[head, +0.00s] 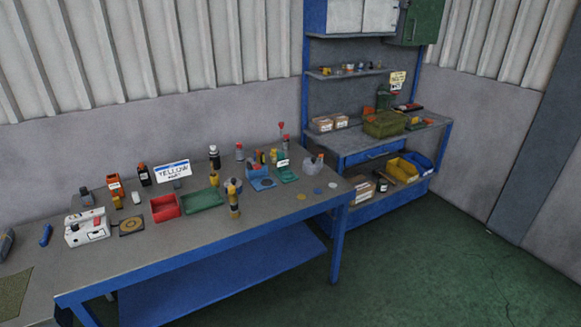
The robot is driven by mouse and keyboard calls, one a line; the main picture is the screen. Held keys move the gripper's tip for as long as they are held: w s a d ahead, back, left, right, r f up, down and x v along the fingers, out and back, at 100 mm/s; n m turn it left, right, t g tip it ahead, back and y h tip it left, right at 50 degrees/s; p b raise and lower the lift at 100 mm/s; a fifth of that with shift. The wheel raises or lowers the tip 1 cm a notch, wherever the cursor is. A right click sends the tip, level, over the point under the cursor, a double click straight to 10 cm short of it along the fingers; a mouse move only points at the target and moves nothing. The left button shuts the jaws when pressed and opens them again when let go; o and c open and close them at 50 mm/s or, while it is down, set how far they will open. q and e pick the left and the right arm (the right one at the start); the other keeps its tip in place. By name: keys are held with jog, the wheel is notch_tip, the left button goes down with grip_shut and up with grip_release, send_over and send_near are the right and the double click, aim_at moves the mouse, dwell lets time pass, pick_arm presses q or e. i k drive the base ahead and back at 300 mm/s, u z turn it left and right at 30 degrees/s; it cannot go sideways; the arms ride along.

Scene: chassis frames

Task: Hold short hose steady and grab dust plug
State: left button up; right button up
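Neither of my grippers shows in the head view. I cannot make out for certain a short hose or a dust plug among the small items on the workbench (265,217). A yellow and dark upright piece (234,198) stands near the bench's front edge. Slim red-topped pieces (281,132) stand at the back right of the bench. These are too small to identify further.
A blue-framed shelf bench (375,148) stands beyond; green floor (440,270) is clear at right.

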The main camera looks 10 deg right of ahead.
aim_at(231, 189)
jog(key=z, duration=1.2)
jog(key=i, duration=3)
jog(key=u, duration=2.5)
